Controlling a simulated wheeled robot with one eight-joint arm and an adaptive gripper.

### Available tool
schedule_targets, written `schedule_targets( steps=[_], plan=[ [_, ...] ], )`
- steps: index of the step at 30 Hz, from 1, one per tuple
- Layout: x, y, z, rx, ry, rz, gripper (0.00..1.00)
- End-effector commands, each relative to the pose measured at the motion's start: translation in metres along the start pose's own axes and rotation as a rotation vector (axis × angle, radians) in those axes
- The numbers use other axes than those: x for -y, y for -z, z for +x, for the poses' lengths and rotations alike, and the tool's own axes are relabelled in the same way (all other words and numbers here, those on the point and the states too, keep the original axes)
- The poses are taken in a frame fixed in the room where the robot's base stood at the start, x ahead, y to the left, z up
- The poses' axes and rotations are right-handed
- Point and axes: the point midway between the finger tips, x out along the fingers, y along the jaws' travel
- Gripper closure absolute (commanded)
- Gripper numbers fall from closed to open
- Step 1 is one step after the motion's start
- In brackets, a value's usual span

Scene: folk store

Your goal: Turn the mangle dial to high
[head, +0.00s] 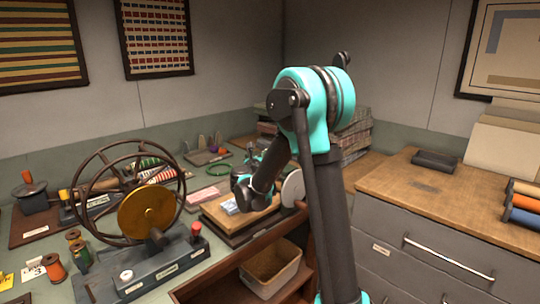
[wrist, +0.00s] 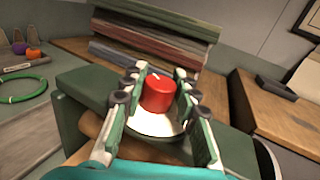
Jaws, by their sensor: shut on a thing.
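The mangle dial is a red round knob (wrist: 158,92) with a white mark on its top edge, in the middle of the wrist view. It sits over a pale round plate (wrist: 155,124) on the dark green mangle body (wrist: 85,92). My gripper (wrist: 160,88) has a finger on each side of the knob and is shut on it. In the head view my gripper (head: 253,188) reaches down at the mangle, and the knob is hidden there. I cannot read any setting labels around the dial.
Stacked folded cloth (wrist: 150,42) lies behind the mangle. A green ring (wrist: 22,92) lies to its left. A wooden-topped cabinet (head: 430,200) stands at right.

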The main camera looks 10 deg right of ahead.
Motion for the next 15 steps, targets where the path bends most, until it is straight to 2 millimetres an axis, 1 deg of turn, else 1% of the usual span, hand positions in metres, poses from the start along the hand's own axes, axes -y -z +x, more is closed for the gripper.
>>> schedule_targets(
  steps=[1, 15],
  plan=[
    [-0.0036, 0.0001, -0.0003, -0.002, 0.042, 0.0, 0.99],
    [-0.0025, 0.0003, 0.0014, -0.023, 0.491, 0.0, 0.99]
  ],
)
